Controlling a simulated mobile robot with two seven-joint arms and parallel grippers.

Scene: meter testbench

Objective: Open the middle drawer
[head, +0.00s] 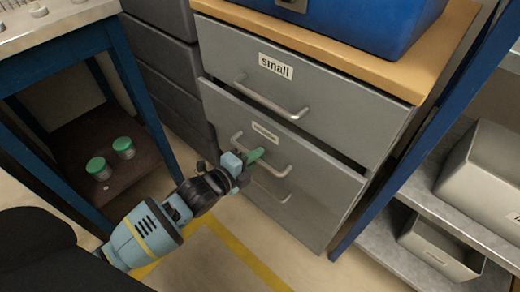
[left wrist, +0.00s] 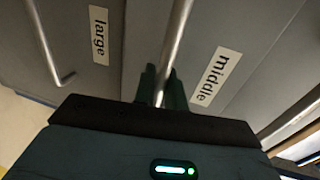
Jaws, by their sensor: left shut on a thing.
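The grey cabinet has a middle drawer (head: 315,165) below the drawer labelled "small" (head: 320,85). The "middle" label (left wrist: 215,75) reads clearly in the left wrist view. My left gripper (head: 254,156) is shut on the middle drawer's bar handle (head: 277,168). In the left wrist view my dark green fingers (left wrist: 160,88) sit on either side of the handle bar (left wrist: 176,40). A dark gap shows along the top edge of the middle drawer, so its front seems to stand out a little. My right gripper is not in view.
The "large" label (left wrist: 99,35) marks the neighbouring drawer. A blue box (head: 350,20) stands on the wooden cabinet top (head: 425,70). A blue-legged table (head: 65,45) is at left, with green-topped jars (head: 124,146) below. Shelves with grey bins (head: 490,175) stand at right.

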